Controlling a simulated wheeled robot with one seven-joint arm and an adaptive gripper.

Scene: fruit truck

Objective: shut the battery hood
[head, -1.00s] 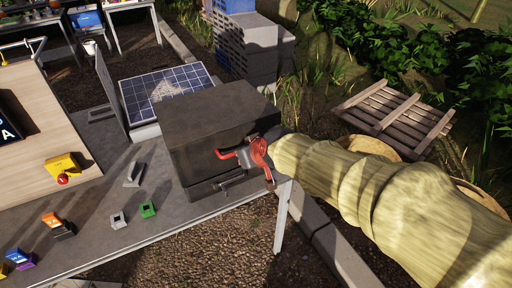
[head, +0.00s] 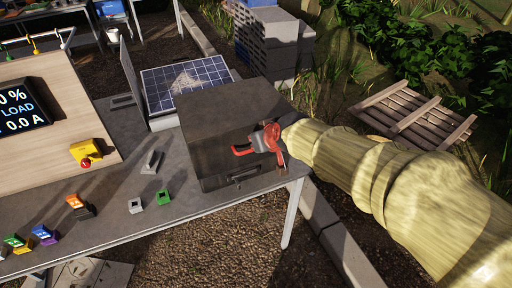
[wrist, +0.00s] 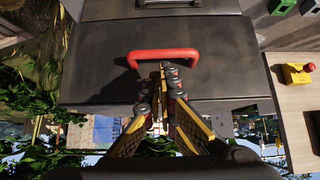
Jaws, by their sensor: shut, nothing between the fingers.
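The battery hood (head: 232,105) is a dark grey box-like cover on the table, low over its base (head: 240,178). I cannot tell whether a thin gap remains at its front edge. Its red handle (head: 241,151) is on the front face; it also shows in the wrist view (wrist: 163,54). My gripper (head: 258,143) is at the right of the handle in the head view. In the wrist view my gripper (wrist: 162,72) is shut and empty, its fingertips close to the handle bar. I cannot tell whether they touch the hood.
A solar panel (head: 184,84) stands behind the hood. A panel board with a display and a yellow red-button box (head: 86,152) is at the left. Small coloured blocks lie on the grey table (head: 115,205). A wooden pallet (head: 418,115) lies at the right.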

